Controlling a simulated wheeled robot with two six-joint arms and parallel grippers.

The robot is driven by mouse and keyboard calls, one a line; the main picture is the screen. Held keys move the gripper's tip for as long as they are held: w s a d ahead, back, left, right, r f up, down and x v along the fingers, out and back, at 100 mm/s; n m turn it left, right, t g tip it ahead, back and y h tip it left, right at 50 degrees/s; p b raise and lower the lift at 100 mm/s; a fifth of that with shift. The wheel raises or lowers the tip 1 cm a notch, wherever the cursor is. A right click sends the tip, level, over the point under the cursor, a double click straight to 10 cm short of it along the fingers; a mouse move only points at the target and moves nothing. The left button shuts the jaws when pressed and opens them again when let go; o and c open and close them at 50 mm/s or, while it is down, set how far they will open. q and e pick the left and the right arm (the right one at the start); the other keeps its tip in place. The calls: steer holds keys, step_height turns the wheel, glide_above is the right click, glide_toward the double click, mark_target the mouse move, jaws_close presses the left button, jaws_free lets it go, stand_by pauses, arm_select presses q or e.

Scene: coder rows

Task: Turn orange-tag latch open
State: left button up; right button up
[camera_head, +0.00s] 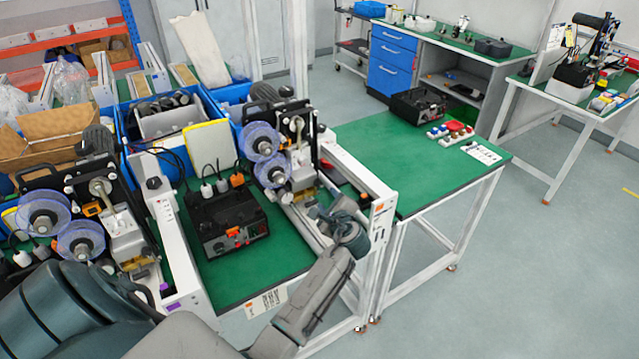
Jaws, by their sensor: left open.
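My left arm comes in from the bottom left. Its gripper (318,211) is open at the lower front of the right coder machine, beside the white rail. Its fingertips are small and partly blend with the machine, so contact cannot be told. My right gripper is out of view.
The white conveyor rail (356,175) runs close beside my left gripper. The green table (400,165) to the right is mostly clear, with a black case (418,106) at its back. Blue bins (150,130) stand behind the control box.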

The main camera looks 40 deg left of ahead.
mark_target(319, 185)
arm_select(q)
steer(key=p+x, duration=0.2)
steer(key=x, duration=0.6)
steer(key=shift+w+a+f, duration=0.1)
steer(key=shift+w+a, duration=0.1)
steer(key=shift+a, duration=0.05)
steer(key=shift+w+a+f+p, duration=0.2)
steer(key=shift+w+a+p, duration=0.1)
steer(key=shift+w+a, duration=0.15)
steer(key=shift+w+a+f, duration=0.15)
steer(key=shift+a, duration=0.1)
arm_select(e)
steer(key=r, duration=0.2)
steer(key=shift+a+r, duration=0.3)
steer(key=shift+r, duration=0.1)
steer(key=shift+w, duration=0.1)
